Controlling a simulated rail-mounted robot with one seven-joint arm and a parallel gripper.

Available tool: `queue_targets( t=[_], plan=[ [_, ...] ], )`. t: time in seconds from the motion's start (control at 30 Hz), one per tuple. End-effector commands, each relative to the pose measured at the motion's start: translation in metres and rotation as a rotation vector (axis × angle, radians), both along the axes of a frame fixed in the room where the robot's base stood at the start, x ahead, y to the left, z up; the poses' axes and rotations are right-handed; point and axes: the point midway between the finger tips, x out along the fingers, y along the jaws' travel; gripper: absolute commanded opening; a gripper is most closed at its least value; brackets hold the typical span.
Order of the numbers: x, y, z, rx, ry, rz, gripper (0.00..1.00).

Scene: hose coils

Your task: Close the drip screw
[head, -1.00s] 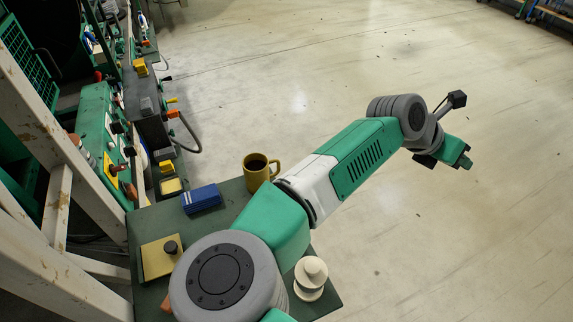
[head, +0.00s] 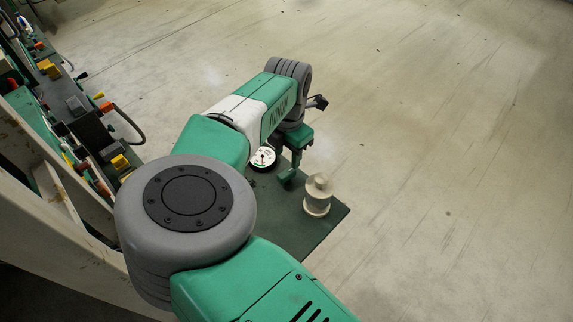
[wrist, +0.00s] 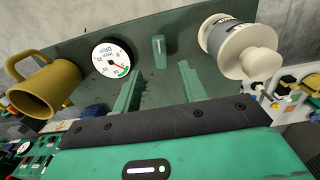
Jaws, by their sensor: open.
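In the wrist view, a small green upright piece (wrist: 160,48), seemingly the drip screw, stands on the dark green table (wrist: 185,15). Beside it on the left is a round white gauge (wrist: 115,58) with a red needle and a green band; it also shows in the head view (head: 263,158). My gripper (wrist: 158,88) is open and empty, its two green fingers apart. The green piece appears between and beyond the fingertips, with no contact visible. In the head view my gripper (head: 290,174) is low over the table, and I cannot make out the green piece there.
A cream spool (wrist: 238,45) stands right of the green piece, close to my gripper; it also shows in the head view (head: 317,195). A mustard mug (wrist: 45,85) is at the left. A machine panel (head: 80,120) lines the left side. The floor beyond is clear.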

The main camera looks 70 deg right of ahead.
Motion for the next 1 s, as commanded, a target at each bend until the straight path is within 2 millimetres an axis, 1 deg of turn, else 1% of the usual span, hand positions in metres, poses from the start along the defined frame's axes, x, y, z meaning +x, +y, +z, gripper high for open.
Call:
queue_targets(
  t=[0.03,0.7,0.77,0.9,1.0],
  plan=[
    [0.000,0.000,-0.007,0.000,0.001,0.000,0.42],
    [-0.001,0.000,-0.061,-0.002,0.002,-0.001,0.42],
    [-0.001,0.000,-0.058,-0.002,0.001,-0.001,0.42],
    [0.000,-0.001,-0.062,-0.003,0.001,-0.001,0.42],
    [0.000,-0.001,-0.061,-0.003,0.001,-0.001,0.42]
  ],
)
